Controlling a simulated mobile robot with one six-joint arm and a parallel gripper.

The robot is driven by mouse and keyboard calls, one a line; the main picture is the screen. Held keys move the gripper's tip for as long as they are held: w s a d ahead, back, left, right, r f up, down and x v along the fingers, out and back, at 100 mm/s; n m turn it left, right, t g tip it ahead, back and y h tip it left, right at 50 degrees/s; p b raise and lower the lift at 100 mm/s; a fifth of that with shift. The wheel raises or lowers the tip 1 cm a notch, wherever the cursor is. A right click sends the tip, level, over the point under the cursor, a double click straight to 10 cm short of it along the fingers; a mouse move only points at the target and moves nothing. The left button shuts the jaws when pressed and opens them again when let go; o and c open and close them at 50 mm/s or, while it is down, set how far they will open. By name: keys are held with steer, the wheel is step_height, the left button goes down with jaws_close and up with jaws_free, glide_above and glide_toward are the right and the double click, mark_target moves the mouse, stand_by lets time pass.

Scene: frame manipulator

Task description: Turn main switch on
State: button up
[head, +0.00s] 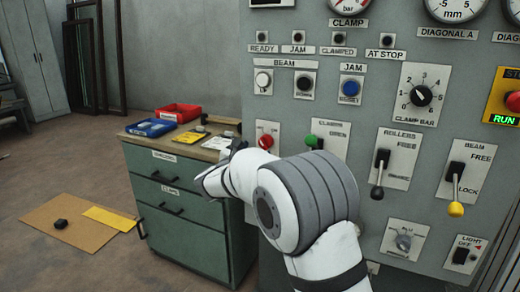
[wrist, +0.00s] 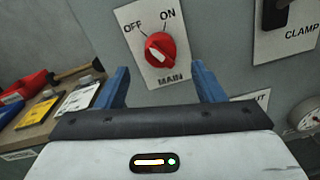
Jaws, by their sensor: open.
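The main switch (wrist: 159,48) is a red rotary knob on a white plate marked OFF at upper left, ON at upper right and MAIN below. Its pale pointer mark is tilted and seems to lean toward OFF. My gripper (wrist: 161,80) is open, its two blue fingers apart and empty. In the wrist view the knob lies ahead of the gap between the fingertips, and no contact shows.
The grey control panel (head: 385,60) carries several levers, buttons and dials close by. A green drawer cabinet (head: 185,215) stands to the left, with a blue tray (head: 152,127) and red tray (head: 178,112) on top. A cardboard sheet (head: 75,235) lies on the floor.

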mark_target(262, 145)
steer(key=x, duration=0.5)
steer(key=shift+w+d, duration=0.15)
steer(key=shift+w, duration=0.15)
steer(key=shift+c, duration=0.3)
steer(key=c, duration=0.9)
